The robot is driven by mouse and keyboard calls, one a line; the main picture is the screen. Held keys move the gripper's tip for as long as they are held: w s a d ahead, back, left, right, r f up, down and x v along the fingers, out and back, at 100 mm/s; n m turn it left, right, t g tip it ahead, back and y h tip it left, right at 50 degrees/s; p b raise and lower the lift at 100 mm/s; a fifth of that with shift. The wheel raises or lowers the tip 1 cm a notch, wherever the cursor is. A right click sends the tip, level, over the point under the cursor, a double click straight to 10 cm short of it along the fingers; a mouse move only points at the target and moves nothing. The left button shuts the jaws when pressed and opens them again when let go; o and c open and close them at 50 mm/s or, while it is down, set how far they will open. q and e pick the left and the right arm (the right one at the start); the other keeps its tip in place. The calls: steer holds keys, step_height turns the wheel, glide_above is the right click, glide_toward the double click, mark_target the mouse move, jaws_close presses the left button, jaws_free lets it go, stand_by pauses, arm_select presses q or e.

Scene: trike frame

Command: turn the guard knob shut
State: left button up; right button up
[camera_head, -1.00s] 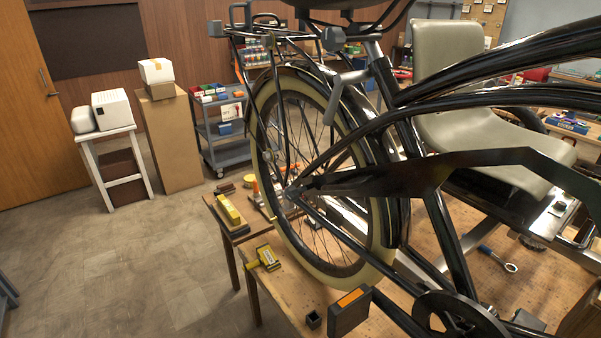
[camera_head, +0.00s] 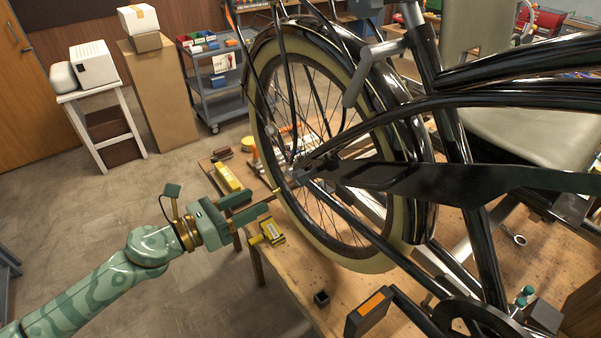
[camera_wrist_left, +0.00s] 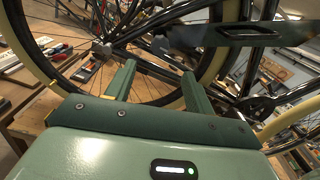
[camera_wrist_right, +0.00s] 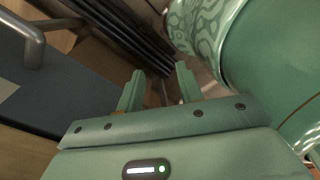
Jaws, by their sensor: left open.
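I cannot make out the guard knob for certain in any view. My left gripper (camera_head: 260,202) is open and empty, left of the rear wheel, its fingers pointing at the wheel. In the left wrist view the parted fingers (camera_wrist_left: 158,72) have the wheel and hub beyond them. My right gripper (camera_wrist_right: 159,80) is open and empty.
The rear wheel (camera_head: 382,262) stands over a wooden bench (camera_head: 290,300). A yellow tool (camera_head: 272,234) lies at the bench's left edge, below my left gripper. A pedal (camera_head: 369,308) juts out in front.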

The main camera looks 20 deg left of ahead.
mark_target(296, 179)
arm_select(q)
steer(key=p+x, duration=0.2)
steer(key=x, duration=0.9)
steer(key=shift+w+d+r+p, duration=0.1)
steer(key=shift+w+d+p, duration=0.2)
steer(key=shift+p, duration=0.1)
steer(key=shift+w+d, duration=0.4)
steer(key=shift+w, duration=0.1)
steer(key=c, duration=0.8)
steer(key=shift+c, duration=0.8)
